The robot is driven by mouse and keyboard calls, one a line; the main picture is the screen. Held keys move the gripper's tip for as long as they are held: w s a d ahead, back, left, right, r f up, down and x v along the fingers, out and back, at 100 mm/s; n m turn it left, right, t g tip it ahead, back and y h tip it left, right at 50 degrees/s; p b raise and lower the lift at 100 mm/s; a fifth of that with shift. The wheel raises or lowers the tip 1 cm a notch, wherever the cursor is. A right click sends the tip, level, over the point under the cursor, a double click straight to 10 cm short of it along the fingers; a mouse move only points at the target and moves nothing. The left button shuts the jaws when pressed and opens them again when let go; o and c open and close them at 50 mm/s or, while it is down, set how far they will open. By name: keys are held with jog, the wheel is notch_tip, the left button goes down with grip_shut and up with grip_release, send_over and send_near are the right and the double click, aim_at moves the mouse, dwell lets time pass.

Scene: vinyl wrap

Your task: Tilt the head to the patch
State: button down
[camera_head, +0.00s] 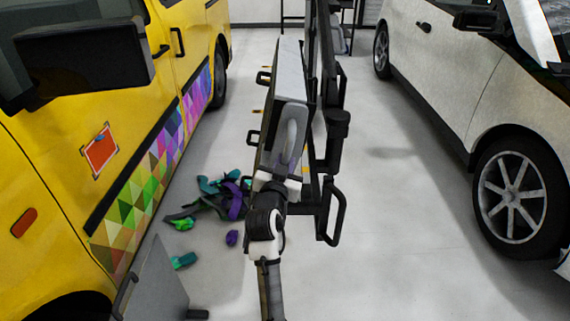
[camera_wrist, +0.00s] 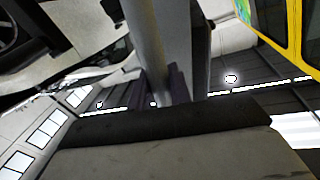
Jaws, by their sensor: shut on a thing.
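The patch (camera_head: 100,151) is an orange-red rectangle with dark corner marks and a small blue spot, on the side of the yellow van at the left. The head (camera_head: 288,95) looks like a long grey lamp housing with black handles, seen nearly edge-on, on a dark stand right of the van and apart from it. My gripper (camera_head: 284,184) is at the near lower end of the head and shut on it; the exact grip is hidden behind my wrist. In the wrist view, dark fingers (camera_wrist: 180,85) are close beside a grey bar (camera_wrist: 146,45).
A white car (camera_head: 480,80) stands at the right. Purple, teal and green scraps (camera_head: 215,198) lie on the floor between van and stand. A grey panel (camera_head: 155,285) with a handle stands near the van, lower left. The floor between stand and car is clear.

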jog(key=a+n, duration=0.1)
jog(key=a, duration=0.1)
jog(key=a+n+b, duration=0.1)
jog(key=a+n, duration=0.1)
jog(key=a, duration=0.1)
jog(key=shift+a+r+t, duration=0.15)
jog(key=shift+a+t, duration=0.05)
jog(key=shift+t, duration=0.1)
jog(key=c, duration=1.3)
grip_release()
jog(key=shift+d, duration=0.1)
jog(key=shift+c, duration=0.2)
jog(key=shift+s+b, duration=0.15)
jog(key=shift+b, duration=0.15)
jog(key=b+v, duration=0.2)
jog(key=v, duration=1.1)
jog(key=shift+s+b, duration=0.3)
jog(key=shift+b, duration=0.1)
